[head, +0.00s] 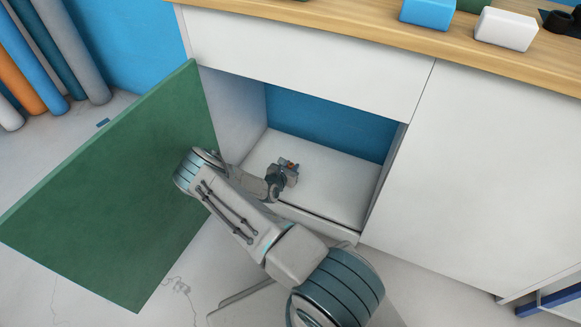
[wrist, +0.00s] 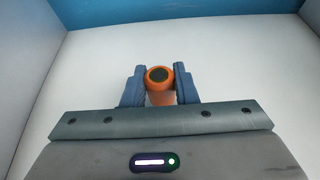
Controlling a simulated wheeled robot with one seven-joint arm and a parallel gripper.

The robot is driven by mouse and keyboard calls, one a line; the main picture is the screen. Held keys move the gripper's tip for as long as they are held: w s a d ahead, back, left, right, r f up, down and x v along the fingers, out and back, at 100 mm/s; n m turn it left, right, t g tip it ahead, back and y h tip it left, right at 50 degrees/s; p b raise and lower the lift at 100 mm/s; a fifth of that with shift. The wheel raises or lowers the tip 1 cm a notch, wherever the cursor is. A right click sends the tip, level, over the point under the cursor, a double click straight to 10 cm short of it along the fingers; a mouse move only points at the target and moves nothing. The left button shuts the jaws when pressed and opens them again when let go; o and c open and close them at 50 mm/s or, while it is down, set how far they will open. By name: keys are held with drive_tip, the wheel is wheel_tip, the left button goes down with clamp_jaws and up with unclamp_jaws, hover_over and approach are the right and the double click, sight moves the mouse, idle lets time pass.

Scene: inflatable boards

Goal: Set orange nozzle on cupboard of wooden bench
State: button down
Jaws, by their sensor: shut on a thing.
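The orange nozzle (wrist: 159,87) is a short orange cylinder with a dark round end. My gripper (wrist: 160,90) is shut on it, one finger on each side. In the head view a small bit of the orange nozzle (head: 290,164) shows at my gripper (head: 289,170). Both are inside the open cupboard (head: 335,185) of the wooden-topped bench, over its white floor. The cupboard has a white left wall and a blue back. I cannot tell whether the nozzle touches the floor.
The green cupboard door (head: 125,195) stands wide open to the left of my arm. The wooden bench top (head: 370,28) above bears a blue block (head: 428,13) and a white block (head: 506,29). Rolled tubes (head: 50,60) stand at the far left. The cupboard floor around my gripper is clear.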

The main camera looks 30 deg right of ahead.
drive_tip(key=c, duration=1.1)
unclamp_jaws()
drive_tip(key=shift+c, duration=0.2)
drive_tip(key=shift+r, duration=0.1)
drive_tip(key=shift+s+a+r+p, duration=0.15)
drive_tip(key=shift+a+r+p, duration=0.1)
drive_tip(key=shift+p, duration=0.1)
drive_tip(key=p+v, duration=0.4)
drive_tip(key=v, duration=0.7)
drive_tip(key=s+r+m+g, duration=0.4)
drive_tip(key=r+m, duration=0.4)
drive_tip(key=r, duration=0.4)
drive_tip(key=s+r+m+g, duration=0.3)
drive_tip(key=r+m+g, duration=0.3)
drive_tip(key=r, duration=0.7)
drive_tip(key=s+a+r+m+t+y, duration=0.1)
drive_tip(key=s+a+r+m+y, duration=0.4)
drive_tip(key=s+r, duration=0.4)
drive_tip(key=s+a+r+m+t+y, duration=0.1)
drive_tip(key=s+a+r+m+y, duration=0.4)
drive_tip(key=s+r, duration=0.4)
drive_tip(key=shift+a+m+t+y, duration=0.4)
drive_tip(key=shift+a+m, duration=0.3)
drive_tip(key=shift+a, duration=0.3)
